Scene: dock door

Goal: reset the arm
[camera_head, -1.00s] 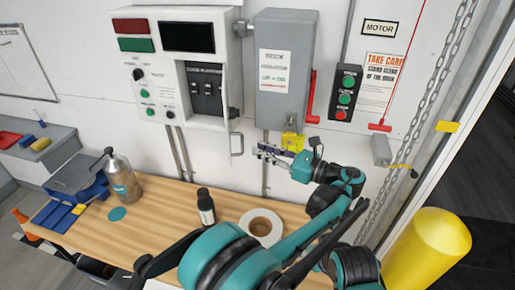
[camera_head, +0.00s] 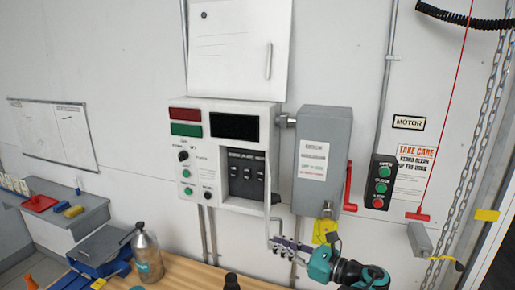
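The gripper is below and left of the grey switch box (camera_head: 322,155). A yellow tag (camera_head: 325,231) hangs under that box, just above the wrist.
The white control panel (camera_head: 215,155) is left of the switch box, which has a red lever (camera_head: 348,185). A push-button station (camera_head: 381,182) and a red pull handle (camera_head: 418,216) are farther right. The wooden bench (camera_head: 190,275) bears a spray bottle (camera_head: 147,258).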

